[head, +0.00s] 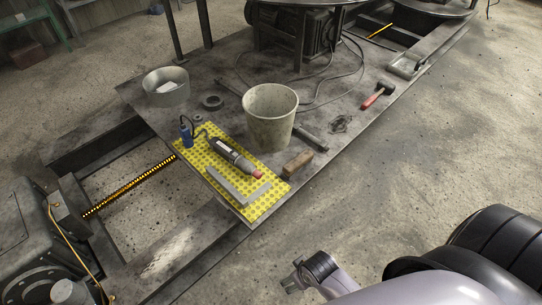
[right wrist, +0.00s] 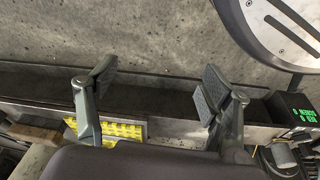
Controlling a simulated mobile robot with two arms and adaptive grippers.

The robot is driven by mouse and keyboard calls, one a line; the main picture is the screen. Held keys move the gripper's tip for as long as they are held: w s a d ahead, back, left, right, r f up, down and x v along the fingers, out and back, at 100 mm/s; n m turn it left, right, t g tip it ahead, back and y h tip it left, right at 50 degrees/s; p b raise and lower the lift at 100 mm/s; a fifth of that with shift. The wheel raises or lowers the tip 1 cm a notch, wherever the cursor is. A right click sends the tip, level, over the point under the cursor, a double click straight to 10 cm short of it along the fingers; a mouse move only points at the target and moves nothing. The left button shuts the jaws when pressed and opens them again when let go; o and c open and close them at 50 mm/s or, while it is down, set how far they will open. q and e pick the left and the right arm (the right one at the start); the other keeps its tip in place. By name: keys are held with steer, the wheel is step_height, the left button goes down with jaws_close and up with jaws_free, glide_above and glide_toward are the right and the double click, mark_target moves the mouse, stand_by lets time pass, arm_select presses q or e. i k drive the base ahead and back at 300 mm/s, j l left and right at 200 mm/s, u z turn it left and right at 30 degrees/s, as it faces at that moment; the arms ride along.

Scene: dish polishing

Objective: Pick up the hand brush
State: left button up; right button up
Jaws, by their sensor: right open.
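The hand brush (head: 297,164) is a small brown block with a darker underside. It lies on the grey metal platform (head: 330,155), near its front right edge and just right of the yellow mat. A brown block that looks like the brush shows at the lower left of the right wrist view (right wrist: 35,133). My right gripper (head: 303,272) is in front of the platform, over the floor and apart from the brush. Its two fingers are spread with nothing between them in the right wrist view (right wrist: 158,82). My left gripper is not in view.
A yellow patterned mat (head: 262,206) holds a polishing tool (head: 231,157) and a grey angled bar (head: 228,188). A large bucket (head: 270,118) stands behind the brush. A red-handled hammer (head: 378,95) lies further right. The concrete floor (head: 420,170) right of the platform is clear.

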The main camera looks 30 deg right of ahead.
mark_target(294, 166)
steer(key=z, duration=1.1)
steer(key=u, duration=1.2)
steer(key=z, duration=1.15)
steer(key=k, duration=0.05)
